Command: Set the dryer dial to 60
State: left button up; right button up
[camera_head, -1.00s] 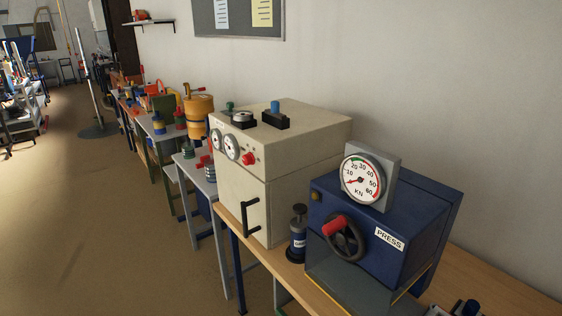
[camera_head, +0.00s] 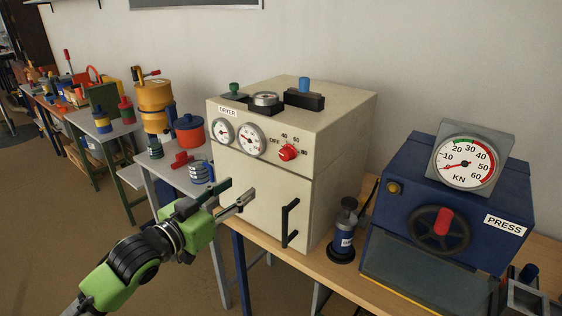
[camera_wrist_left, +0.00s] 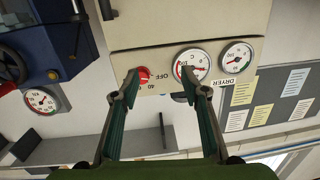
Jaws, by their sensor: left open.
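The dryer (camera_head: 265,190) is a cream box labelled DRYER on the wooden bench. I cannot tell which mark the dial points to. In the left wrist view, which is turned over, the red dial (camera_wrist_left: 143,75) appears just beyond one fingertip. My left gripper (camera_head: 241,192) is open and empty, in front of the dryer, lower and left of the dial in the head view. My right gripper is not in view.
A black door handle (camera_head: 290,222) juts from the dryer front. Tables with coloured containers, including a red pot (camera_head: 190,134), stand to the left. Open floor lies at lower left.

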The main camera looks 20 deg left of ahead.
aim_at(284, 156)
pick_arm(q)
jog(key=s+d+r+m+h, duration=0.1)
jog(key=d+r+h, duration=0.1)
jog(key=d+r, duration=0.25)
jog(key=p+x, duration=0.1)
jog(key=x, duration=0.3)
jog(key=p+x, duration=0.1)
jog(key=x, duration=0.3)
jog(key=p+x, duration=0.1)
jog(key=x, duration=0.3)
jog(key=shift+w+a+r+p, duration=0.1)
jog(key=shift+a+r+p, duration=0.2)
jog(key=shift+a, duration=0.1)
jog(key=shift+w+d+f, duration=0.1)
jog(key=shift+w, duration=0.05)
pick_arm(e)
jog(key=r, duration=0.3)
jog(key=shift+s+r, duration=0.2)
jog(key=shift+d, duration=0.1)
pick_arm(q)
jog(key=c, duration=1.1)
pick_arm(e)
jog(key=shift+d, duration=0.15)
